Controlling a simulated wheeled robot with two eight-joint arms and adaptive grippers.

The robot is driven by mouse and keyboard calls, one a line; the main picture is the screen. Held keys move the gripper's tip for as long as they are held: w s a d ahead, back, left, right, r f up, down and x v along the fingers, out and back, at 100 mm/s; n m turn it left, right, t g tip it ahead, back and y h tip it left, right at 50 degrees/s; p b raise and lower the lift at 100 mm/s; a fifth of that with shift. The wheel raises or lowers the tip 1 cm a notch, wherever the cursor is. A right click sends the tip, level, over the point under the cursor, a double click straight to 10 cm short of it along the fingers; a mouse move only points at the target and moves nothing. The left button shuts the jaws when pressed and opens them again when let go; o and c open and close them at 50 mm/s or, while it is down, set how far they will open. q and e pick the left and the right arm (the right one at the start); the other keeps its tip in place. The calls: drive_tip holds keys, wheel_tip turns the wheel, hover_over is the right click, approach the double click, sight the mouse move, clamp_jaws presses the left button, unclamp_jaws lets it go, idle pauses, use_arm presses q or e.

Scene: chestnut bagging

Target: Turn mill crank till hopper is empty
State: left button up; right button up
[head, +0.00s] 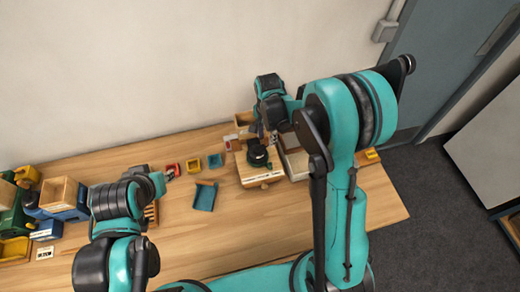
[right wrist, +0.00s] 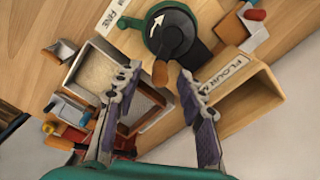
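The mill is a wooden box with a dark green and black round top (head: 258,155), right of the table's middle in the head view. In the right wrist view its top (right wrist: 169,32) bears a white arrow, and a black crank arm (right wrist: 198,52) reaches out. A brown wooden knob (right wrist: 160,74) shows between my right fingertips. My right gripper (right wrist: 160,76) is open, its two fingers apart with the knob in the gap. I cannot tell its height over the knob. The hopper's contents are not clear. My left gripper (head: 168,173) is over the table's left part; its fingers are too small to judge.
A tray with pale contents (right wrist: 78,88) and a wooden box marked FLOUR (right wrist: 262,92) flank the mill. A teal scoop-like tray (head: 204,197) and small coloured bins (head: 193,166) lie left of it. Wooden and coloured boxes (head: 62,193) crowd the far left. The front table middle is clear.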

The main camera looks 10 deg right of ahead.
sight(261, 148)
drive_tip(key=shift+f, duration=0.3)
drive_tip(key=shift+f+b, duration=0.9)
drive_tip(key=shift+b, duration=0.05)
clamp_jaws()
